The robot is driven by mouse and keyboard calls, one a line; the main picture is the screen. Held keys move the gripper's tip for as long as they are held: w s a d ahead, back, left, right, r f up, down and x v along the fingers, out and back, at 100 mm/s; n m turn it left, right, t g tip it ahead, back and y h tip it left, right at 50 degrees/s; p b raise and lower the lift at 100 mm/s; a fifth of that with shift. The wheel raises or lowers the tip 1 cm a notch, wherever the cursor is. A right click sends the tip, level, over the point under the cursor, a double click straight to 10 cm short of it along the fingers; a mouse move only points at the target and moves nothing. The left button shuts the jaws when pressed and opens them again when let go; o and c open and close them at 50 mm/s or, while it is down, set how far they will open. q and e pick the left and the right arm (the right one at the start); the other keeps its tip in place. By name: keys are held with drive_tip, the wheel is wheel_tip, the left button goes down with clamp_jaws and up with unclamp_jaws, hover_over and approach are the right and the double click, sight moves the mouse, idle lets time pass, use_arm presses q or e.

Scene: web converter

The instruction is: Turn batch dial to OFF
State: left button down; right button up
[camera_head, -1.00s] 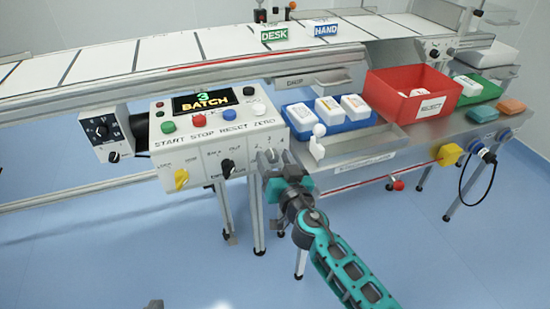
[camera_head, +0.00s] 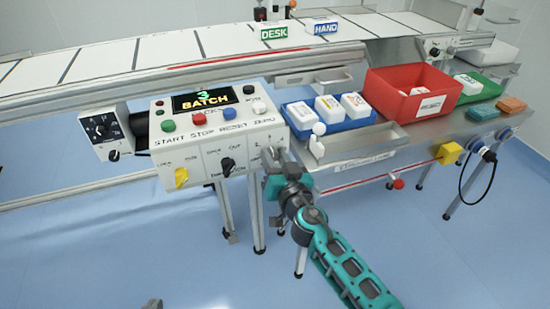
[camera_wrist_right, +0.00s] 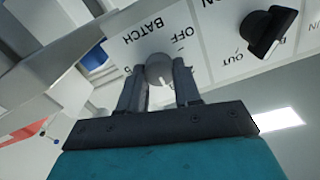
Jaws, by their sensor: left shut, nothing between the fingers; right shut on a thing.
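The batch dial (camera_wrist_right: 160,68) is a round grey knob on the front of the white control box (camera_head: 200,155), at its right end. The words OFF and BATCH stand beside it, upside down in the right wrist view. My right gripper (camera_wrist_right: 158,80) is shut on the dial, one finger on each side. In the head view, my right gripper (camera_head: 273,160) covers the dial, so its pointer direction cannot be told there. A small grey tip of my left gripper (camera_head: 153,303) shows at the bottom edge, shut and away from the box.
A black knob (camera_head: 228,164) and a yellow knob (camera_head: 182,177) sit left of the dial. The display (camera_head: 203,101) reads 3 BATCH. A blue tray (camera_head: 300,127), a metal tray (camera_head: 362,150) and a red bin (camera_head: 376,93) stand to the right. Floor in front is free.

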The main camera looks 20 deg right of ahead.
drive_tip(key=shift+n, duration=0.3)
drive_tip(key=n+b, duration=0.1)
drive_tip(key=n, duration=0.2)
drive_tip(key=shift+a+f+n+b, duration=0.15)
drive_tip(key=shift+n+b, duration=0.1)
drive_tip(key=shift+n, duration=3.85)
drive_tip(key=shift+a+n+b, duration=0.1)
drive_tip(key=shift+n+b, duration=0.15)
drive_tip(key=shift+n, duration=3.85)
drive_tip(key=o, duration=1.1)
drive_tip(key=shift+c, duration=0.2)
